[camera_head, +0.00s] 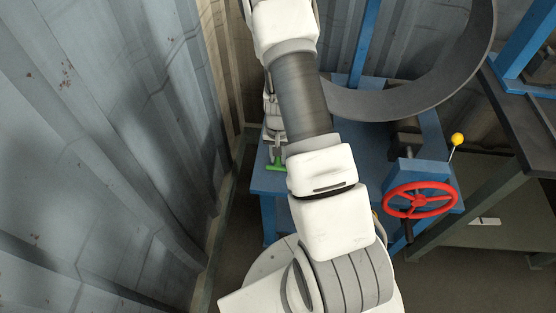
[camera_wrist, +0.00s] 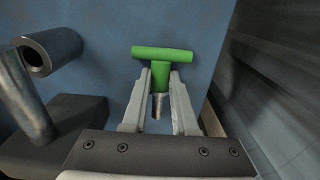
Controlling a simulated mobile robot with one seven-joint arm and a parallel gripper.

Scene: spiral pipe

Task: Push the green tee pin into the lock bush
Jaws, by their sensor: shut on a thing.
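The green tee pin (camera_wrist: 163,53) shows in the wrist view, its crossbar lying across in front of my fingertips. My gripper (camera_wrist: 161,76) is shut on its green stem, and the pin's bare metal end (camera_wrist: 157,106) points back between the fingers. In the head view the green tee pin (camera_head: 276,167) shows above the left end of the blue table, below my gripper (camera_head: 278,152), which is partly hidden by my arm. A short hollow grey cylinder (camera_wrist: 38,58), open end showing, is at the left of the wrist view, apart from the pin. I cannot tell whether it is the lock bush.
A dark grey post and block (camera_wrist: 70,130) stand left of my fingers, over the blue table (camera_head: 268,183). A corrugated metal wall (camera_head: 130,150) runs close on the left. A large grey curved pipe (camera_head: 430,105) and a red handwheel (camera_head: 420,200) are on the right.

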